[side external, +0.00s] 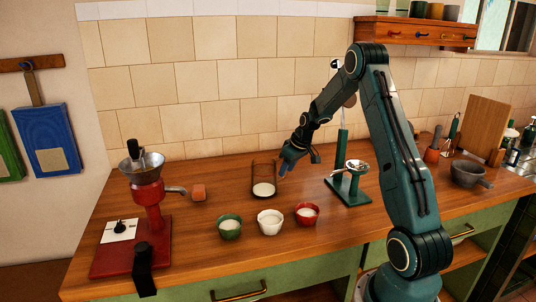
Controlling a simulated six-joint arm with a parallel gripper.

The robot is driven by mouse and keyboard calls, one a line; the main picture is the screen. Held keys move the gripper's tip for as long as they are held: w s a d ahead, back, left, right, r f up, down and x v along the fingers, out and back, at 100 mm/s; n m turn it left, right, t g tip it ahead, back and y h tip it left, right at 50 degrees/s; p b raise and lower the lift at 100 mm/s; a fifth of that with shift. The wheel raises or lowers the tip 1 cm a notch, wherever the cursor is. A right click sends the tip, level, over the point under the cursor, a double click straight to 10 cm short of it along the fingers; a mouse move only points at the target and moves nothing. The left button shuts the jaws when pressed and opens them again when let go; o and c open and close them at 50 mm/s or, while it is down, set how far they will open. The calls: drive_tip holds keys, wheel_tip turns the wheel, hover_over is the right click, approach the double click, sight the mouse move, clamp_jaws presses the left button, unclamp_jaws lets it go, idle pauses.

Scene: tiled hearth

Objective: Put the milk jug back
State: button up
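A clear, brownish upright vessel with white at its bottom (264,189) stands on the wooden counter, left of my gripper; it may be the milk jug, but I cannot make out a handle or spout. My gripper (285,169) is just right of its upper part, tilted down. It is small and dark here, so I cannot tell whether its fingers are open or shut, or whether they touch the vessel. In front stand a green cup (229,228), a white cup (270,223) and a red cup (307,214), each with pale contents.
A green stand (347,188) with a metal pan is right of my gripper. A grey pot (468,174) and a wooden board (486,128) are farther right.

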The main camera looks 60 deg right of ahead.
drive_tip(key=shift+r, duration=0.1)
drive_tip(key=v, duration=1.2)
idle(0.4)
drive_tip(key=s+a+r, duration=0.1)
drive_tip(key=a+r, duration=0.2)
drive_tip(key=a, duration=0.4)
drive_tip(key=s+a+r+n, duration=0.1)
drive_tip(key=s+a+r, duration=0.15)
drive_tip(key=a, duration=0.55)
drive_tip(key=s+a+r, duration=0.1)
drive_tip(key=a+r, duration=0.3)
drive_tip(key=a, duration=0.3)
drive_tip(key=s+a+f+n+t, duration=0.1)
drive_tip(key=s+a, duration=1.1)
drive_tip(key=s, duration=0.2)
drive_tip(key=shift+s+a+y, duration=0.2)
drive_tip(key=shift+a+y, duration=0.2)
